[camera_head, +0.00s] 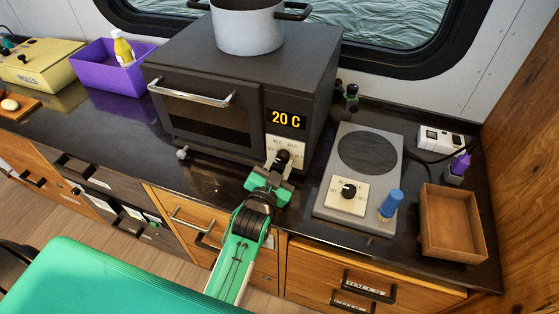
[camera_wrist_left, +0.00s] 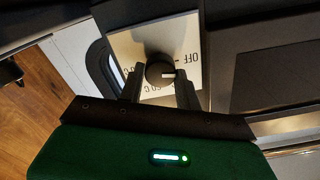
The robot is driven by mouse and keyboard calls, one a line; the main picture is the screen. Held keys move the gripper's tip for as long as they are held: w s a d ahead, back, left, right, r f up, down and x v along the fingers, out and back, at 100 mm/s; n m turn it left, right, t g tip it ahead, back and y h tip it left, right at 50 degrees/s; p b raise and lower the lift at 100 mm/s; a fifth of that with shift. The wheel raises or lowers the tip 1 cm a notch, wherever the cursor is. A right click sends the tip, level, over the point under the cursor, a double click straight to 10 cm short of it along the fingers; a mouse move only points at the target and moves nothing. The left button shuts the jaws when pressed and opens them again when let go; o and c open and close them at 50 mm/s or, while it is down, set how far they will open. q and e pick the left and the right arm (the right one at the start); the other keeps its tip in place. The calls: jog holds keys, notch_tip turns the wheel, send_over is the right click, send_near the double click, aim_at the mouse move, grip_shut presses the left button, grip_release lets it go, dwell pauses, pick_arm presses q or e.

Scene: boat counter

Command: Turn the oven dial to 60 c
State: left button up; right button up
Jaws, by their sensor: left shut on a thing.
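The black oven (camera_head: 210,115) stands on the counter, its front handle across the door. Its display (camera_head: 286,119) reads 20 C in yellow. Below the display is a white panel with the round dark dial (camera_head: 283,156). My left gripper (camera_head: 279,168) reaches up to the dial from the front. In the left wrist view, the dial (camera_wrist_left: 160,73) sits between the fingers of my left gripper (camera_wrist_left: 160,85), which are shut on it. Its white mark points toward the right, near the OFF label. Part of the panel's lettering is hidden by the fingers. My right gripper is not in view.
A grey pot (camera_head: 248,30) stands on the oven. To the right are a hot plate (camera_head: 360,205) with its own dial, a blue-capped item (camera_head: 391,204) and a wooden tray (camera_head: 452,222). A purple bin (camera_head: 95,75) and yellow box (camera_head: 40,65) are at left.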

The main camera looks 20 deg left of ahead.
pick_arm(q)
jog(key=m+p, duration=0.1)
jog(key=m, duration=0.3)
jog(key=shift+r+m, duration=0.1)
jog(key=shift+m, duration=0.2)
jog(key=m+p, duration=0.1)
jog(key=m, duration=0.3)
jog(key=shift+m, duration=0.3)
jog(key=m, duration=0.3)
jog(key=shift+m, duration=0.3)
jog(key=m, duration=0.3)
jog(key=shift+d+f+m+p, duration=0.1)
jog(key=shift+f+m+p, duration=0.1)
jog(key=shift+m+p, duration=0.2)
jog(key=m, duration=0.4)
jog(key=shift+p, duration=0.3)
jog(key=shift+f+m, duration=0.1)
jog(key=shift+m, duration=0.2)
jog(key=o, duration=1)
